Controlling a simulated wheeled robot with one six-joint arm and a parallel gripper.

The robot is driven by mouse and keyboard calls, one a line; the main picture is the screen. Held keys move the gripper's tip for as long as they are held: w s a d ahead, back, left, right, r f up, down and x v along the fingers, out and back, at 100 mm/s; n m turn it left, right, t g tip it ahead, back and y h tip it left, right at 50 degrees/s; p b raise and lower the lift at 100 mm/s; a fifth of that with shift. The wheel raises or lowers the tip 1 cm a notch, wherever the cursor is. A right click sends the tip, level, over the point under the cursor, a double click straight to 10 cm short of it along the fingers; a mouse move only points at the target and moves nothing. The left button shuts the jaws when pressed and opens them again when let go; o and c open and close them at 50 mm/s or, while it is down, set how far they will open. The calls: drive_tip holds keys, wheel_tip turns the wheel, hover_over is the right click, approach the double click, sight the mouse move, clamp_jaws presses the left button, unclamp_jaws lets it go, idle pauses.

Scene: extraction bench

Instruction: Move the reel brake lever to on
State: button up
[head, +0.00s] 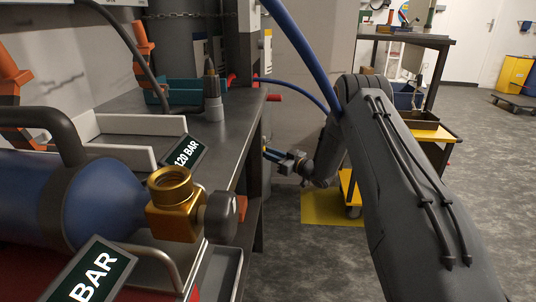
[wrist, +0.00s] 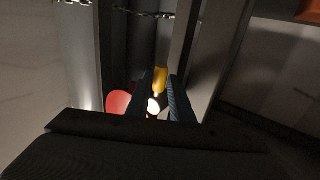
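No lever can be clearly made out in the head view. My gripper (head: 272,154) is low beside the bench's right edge there, small and partly shaded, pointing left. In the dark wrist view, the two blue ribbed fingers of my gripper (wrist: 161,84) stand apart. A small yellow piece (wrist: 160,78) shows in the gap between them, with a bright white spot (wrist: 153,105) just below it. The yellow piece may be the lever's grip, but I cannot tell. Whether the fingers touch it is also unclear. A red rounded thing (wrist: 118,102) lies left of the fingers.
The dark bench (head: 225,125) carries a blue cylinder (head: 95,195) with a brass valve (head: 172,205) and a 120 BAR label (head: 187,152). A blue hose (head: 295,40) hangs near my arm. A yellow cart (head: 437,131) stands behind it. Open floor lies at the right.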

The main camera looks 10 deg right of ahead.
clamp_jaws()
drive_tip(key=shift+w+f, duration=0.1)
drive_tip(key=shift+w+d+r+n+t+y+b, duration=0.15)
drive_tip(key=shift+w+n+y+b, duration=0.7)
drive_tip(key=shift+n+b, duration=0.9)
drive_tip(key=shift+w+d+r+n+t+y+b, duration=0.1)
drive_tip(key=shift+w+d+n+y+b, duration=0.3)
drive_tip(key=shift+n+y+b, duration=1.3)
drive_tip(key=shift+w+d+r+n+t+y+b, duration=0.15)
drive_tip(key=shift+w+n+y+b, duration=0.55)
drive_tip(key=shift+n+b, duration=1.1)
drive_tip(key=shift+n, duration=0.45)
drive_tip(key=o, duration=0.5)
unclamp_jaws()
drive_tip(key=shift+o, duration=0.2)
